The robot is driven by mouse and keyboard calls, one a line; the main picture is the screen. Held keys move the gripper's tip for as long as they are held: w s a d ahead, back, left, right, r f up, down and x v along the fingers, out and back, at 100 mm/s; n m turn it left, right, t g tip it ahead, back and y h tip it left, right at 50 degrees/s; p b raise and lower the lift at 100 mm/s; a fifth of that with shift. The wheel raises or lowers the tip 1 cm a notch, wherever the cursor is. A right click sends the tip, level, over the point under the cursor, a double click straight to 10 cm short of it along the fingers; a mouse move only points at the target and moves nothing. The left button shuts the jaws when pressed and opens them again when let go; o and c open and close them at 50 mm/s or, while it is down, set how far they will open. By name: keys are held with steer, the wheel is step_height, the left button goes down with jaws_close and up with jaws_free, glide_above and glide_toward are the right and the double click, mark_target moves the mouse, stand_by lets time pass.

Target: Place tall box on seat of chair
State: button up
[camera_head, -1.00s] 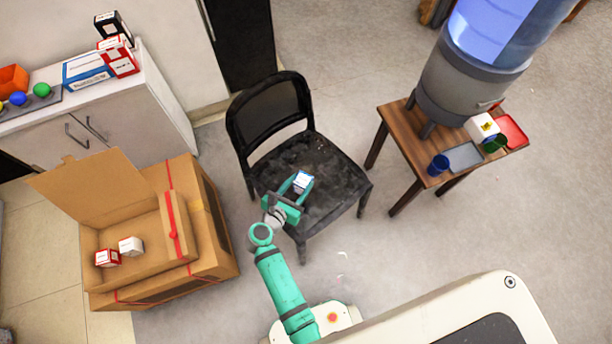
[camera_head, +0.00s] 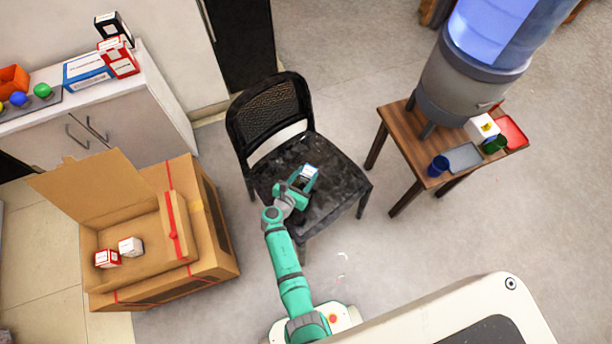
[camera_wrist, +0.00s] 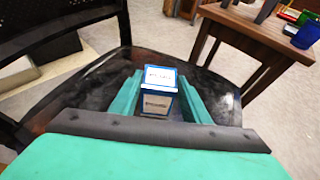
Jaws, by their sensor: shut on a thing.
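The tall box (camera_wrist: 159,92) is white with blue edges and stands between my gripper's two fingers in the wrist view. In the head view the box (camera_head: 309,173) shows at the tip of my gripper (camera_head: 303,180), over the seat. My gripper (camera_wrist: 160,105) is shut on the box. The black chair (camera_head: 268,112) has its seat (camera_head: 335,185) below the gripper; the seat also shows in the wrist view (camera_wrist: 90,95). The fingers hide the sides of the box. I cannot tell whether the box's bottom touches the seat.
A wooden side table (camera_head: 398,125) with a water dispenser (camera_head: 460,85) stands right of the chair. A cardboard box (camera_head: 215,225) with small cartons inside is at the left. A white cabinet (camera_head: 150,100) holds several items. Floor is free right of the chair.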

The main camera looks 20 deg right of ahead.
steer(key=shift+f, duration=0.25)
steer(key=o, duration=1.1)
steer(key=v, duration=1.2)
steer(key=s+a+m+t+y, duration=0.1)
steer(key=s+a+m+y, duration=0.3)
steer(key=s, duration=0.5)
steer(key=s+a+m+y, duration=0.35)
steer(key=s+m, duration=0.25)
steer(key=s, duration=0.3)
steer(key=s+r+m+t, duration=0.1)
steer(key=s+r+m, duration=0.2)
steer(key=r, duration=0.6)
steer(key=s+r+m+t+y, duration=0.1)
steer(key=s+r+m, duration=0.3)
steer(key=r+m, duration=0.4)
steer(key=s+a+r+m+t+y, duration=0.1)
steer(key=s+r+m+t, duration=0.2)
steer(key=r, duration=0.8)
steer(key=shift+s+a+r+m+y, duration=0.1)
steer(key=shift+r+m+y, duration=0.05)
steer(key=shift+m, duration=0.45)
steer(key=shift+s+a+r+m+y, duration=0.1)
steer(key=shift+r+m, duration=0.05)
steer(key=shift+m, duration=0.45)
steer(key=shift+d, duration=0.1)
